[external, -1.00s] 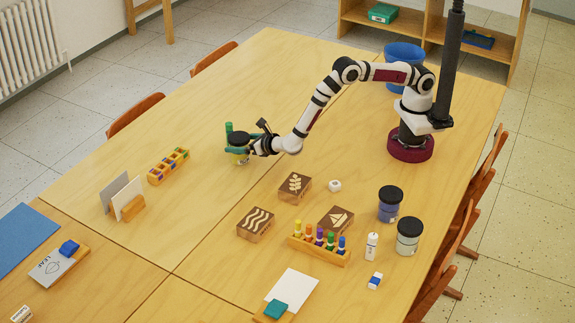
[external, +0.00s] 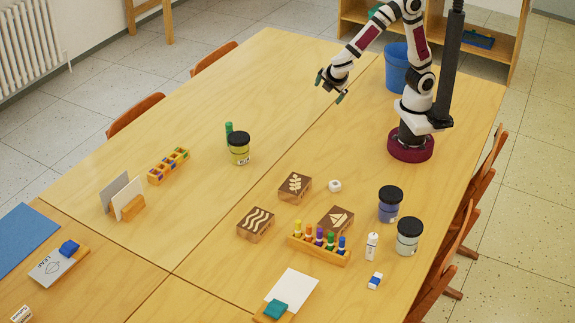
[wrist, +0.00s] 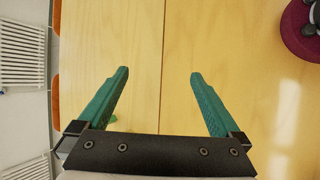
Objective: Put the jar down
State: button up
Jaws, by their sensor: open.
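A jar with a black lid and yellow contents (external: 239,149) stands upright on the table, left of centre in the external view. A green glue stick or marker (external: 229,130) stands just behind it. My gripper (external: 330,87) is raised above the table, up and to the right of the jar and apart from it. Its two green fingers (wrist: 157,78) are spread with nothing between them in the wrist view. The jar is not clearly visible in the wrist view.
Two more lidded jars, one blue (external: 389,205) and one pale (external: 408,236), stand at the right. Stamp blocks (external: 295,187) and a rack of colour bottles (external: 319,250) lie mid-table. A blue bucket (external: 397,70) stands behind my arm.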

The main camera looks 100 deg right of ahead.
jog(key=s+a+r+m+y, duration=0.1)
jog(key=s+a+m+y, duration=0.8)
jog(key=s, duration=0.7)
jog(key=a+m, duration=0.3)
jog(key=shift+s+r+m+y, duration=0.15)
jog(key=shift+r+m+y, duration=0.15)
jog(key=shift+m, duration=0.1)
jog(key=shift+a, duration=0.1)
